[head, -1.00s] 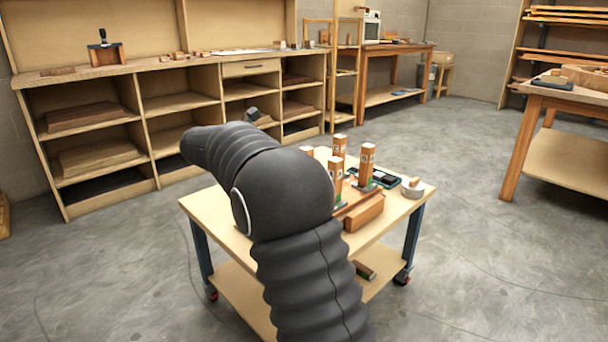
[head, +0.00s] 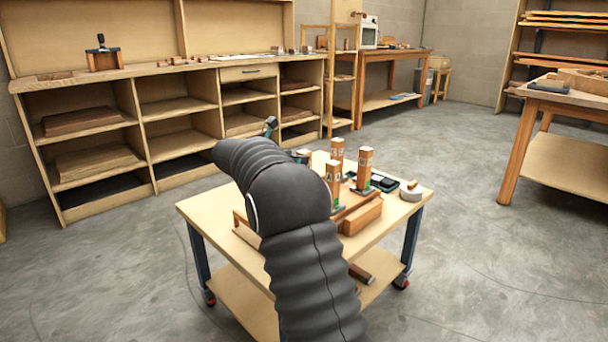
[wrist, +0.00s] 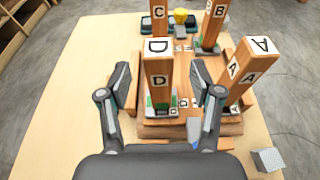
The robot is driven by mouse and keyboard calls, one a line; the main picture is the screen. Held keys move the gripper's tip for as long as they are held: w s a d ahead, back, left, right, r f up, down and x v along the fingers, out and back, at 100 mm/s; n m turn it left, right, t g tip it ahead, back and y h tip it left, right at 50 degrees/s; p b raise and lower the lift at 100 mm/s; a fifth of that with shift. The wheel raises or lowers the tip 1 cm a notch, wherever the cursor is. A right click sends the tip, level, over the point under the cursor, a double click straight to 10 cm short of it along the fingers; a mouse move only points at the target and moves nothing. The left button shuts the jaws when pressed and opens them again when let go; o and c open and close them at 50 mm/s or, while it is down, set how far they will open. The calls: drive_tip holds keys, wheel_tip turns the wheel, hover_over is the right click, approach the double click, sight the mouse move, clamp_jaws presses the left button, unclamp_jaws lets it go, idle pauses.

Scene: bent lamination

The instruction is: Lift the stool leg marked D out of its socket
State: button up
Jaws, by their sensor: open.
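The stool leg marked D (wrist: 158,78) stands upright in its socket in the wooden base (wrist: 170,128) in the wrist view. My gripper (wrist: 162,75) is open, with one finger left of leg D and one right of it, apart from it. Leg A (wrist: 242,75) stands close to the right finger. Leg C (wrist: 158,20) is behind D, and leg B (wrist: 213,25) is behind to the right. In the head view several legs rise from the base (head: 362,215), and my arm hides most of the gripper.
The base sits on a wheeled table (head: 205,208). A dark tray (head: 378,181) and a round grey container (head: 411,192) lie at the table's right side. A small grey block (wrist: 267,159) is at the right in the wrist view. Table surface left of the base is clear.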

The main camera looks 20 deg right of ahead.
drive_tip(key=x, duration=0.4)
drive_tip(key=shift+w+d+f, duration=0.2)
drive_tip(key=shift+d, duration=0.05)
drive_tip(key=shift+c, duration=0.2)
clamp_jaws()
